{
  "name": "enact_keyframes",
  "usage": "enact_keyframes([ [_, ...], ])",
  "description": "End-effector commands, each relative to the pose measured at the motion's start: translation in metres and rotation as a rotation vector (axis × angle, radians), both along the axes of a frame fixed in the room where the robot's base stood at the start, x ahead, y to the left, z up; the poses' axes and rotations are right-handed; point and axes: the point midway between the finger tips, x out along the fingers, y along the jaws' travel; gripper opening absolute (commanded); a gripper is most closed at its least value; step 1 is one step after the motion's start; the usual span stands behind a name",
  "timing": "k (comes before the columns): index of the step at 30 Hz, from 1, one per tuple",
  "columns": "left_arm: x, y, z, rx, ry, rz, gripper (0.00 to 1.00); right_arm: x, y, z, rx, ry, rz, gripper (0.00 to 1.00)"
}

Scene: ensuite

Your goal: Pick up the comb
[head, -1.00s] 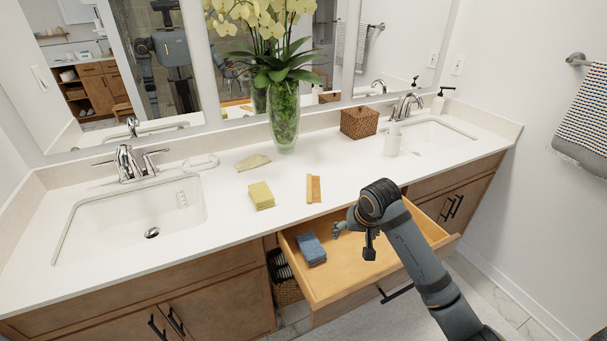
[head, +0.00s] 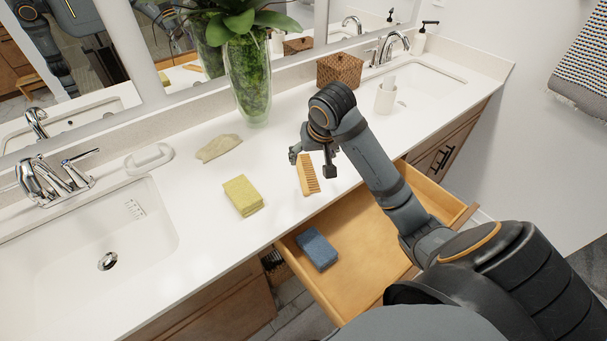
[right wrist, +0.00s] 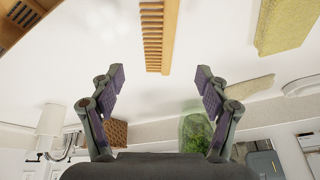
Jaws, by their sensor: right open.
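The comb (head: 306,178) is light wood with teeth along one side. It lies on the white counter (head: 190,205) near its front edge, behind the open drawer. My right gripper (head: 312,163) is open and empty, above the counter close to the comb's far end; its links partly cover that end in the head view. In the right wrist view the comb (right wrist: 155,35) shows at the top middle, beyond and between the two spread fingertips of the right gripper (right wrist: 158,83). It is not between the pads. My left gripper is not in view.
A yellow sponge stack (head: 243,195) and a beige stone-like piece (head: 217,148) lie left of the comb. A glass vase (head: 249,80), wicker box (head: 340,70) and white cup (head: 385,97) stand behind. The open drawer (head: 365,235) holds a blue cloth (head: 317,248).

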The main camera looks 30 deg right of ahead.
Motion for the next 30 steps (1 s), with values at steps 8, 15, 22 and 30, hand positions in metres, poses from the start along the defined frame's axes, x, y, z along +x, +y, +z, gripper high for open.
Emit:
enact_keyframes([
  [8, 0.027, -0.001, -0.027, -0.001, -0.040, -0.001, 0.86, 0.011, -0.003, -0.028, 0.000, -0.001, 0.000, 0.75],
  [15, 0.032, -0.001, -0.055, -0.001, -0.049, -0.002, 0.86, 0.018, -0.006, -0.053, 0.000, 0.000, -0.001, 0.75],
  [22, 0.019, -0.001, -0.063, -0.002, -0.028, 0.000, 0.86, 0.029, -0.010, -0.075, 0.003, 0.001, 0.000, 0.75],
  [30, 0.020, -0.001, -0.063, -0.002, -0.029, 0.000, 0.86, 0.029, -0.010, -0.074, 0.001, 0.000, 0.000, 0.63],
])
